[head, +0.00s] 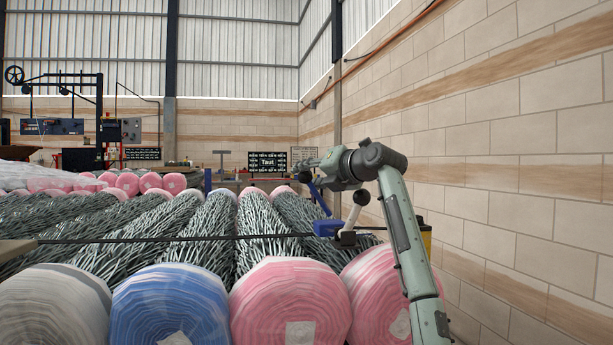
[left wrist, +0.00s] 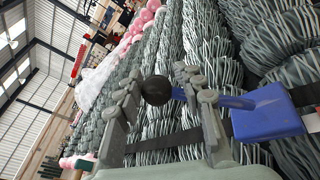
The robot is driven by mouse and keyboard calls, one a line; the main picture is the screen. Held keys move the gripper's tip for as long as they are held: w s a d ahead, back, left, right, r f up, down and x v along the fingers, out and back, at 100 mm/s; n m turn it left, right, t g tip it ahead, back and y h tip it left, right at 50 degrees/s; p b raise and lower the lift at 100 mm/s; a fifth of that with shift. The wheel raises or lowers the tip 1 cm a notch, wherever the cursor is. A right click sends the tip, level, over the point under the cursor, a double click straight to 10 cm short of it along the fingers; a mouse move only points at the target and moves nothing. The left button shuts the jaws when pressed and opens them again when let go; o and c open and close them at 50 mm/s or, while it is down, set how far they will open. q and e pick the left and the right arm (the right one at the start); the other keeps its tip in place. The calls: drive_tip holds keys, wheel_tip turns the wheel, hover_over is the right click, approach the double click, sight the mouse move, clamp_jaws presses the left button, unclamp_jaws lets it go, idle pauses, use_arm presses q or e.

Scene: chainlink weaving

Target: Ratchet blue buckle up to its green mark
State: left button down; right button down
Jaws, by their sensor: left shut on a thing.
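The blue buckle (head: 327,228) sits on a dark strap (head: 190,240) over the bundles of wire mesh. Its blue lever (head: 319,199) stands up and leans left, with a black ball knob (head: 305,177) at its upper end. In the left wrist view the buckle (left wrist: 270,112) lies right of the fingers, and the black knob (left wrist: 156,90) sits between them. My left gripper (head: 308,172) is shut on the knob; it also shows in the left wrist view (left wrist: 158,98). I cannot make out a green mark. My right gripper is not in view.
Pink (head: 290,305), blue (head: 170,305) and grey (head: 50,305) wrapped roll ends face me. A brick wall (head: 520,130) closes the right side. A board reading "Taut" (head: 268,162) stands behind.

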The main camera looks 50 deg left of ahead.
use_arm(q)
drive_tip(key=shift+w+f, duration=0.2)
drive_tip(key=shift+f, duration=0.45)
drive_tip(key=c, duration=0.8)
unclamp_jaws()
drive_tip(key=shift+w+d, duration=0.1)
drive_tip(key=shift+r, duration=0.2)
drive_tip(key=shift+r, duration=0.2)
wheel_tip(320, 180, up, 10)
drive_tip(key=shift+f, duration=0.2)
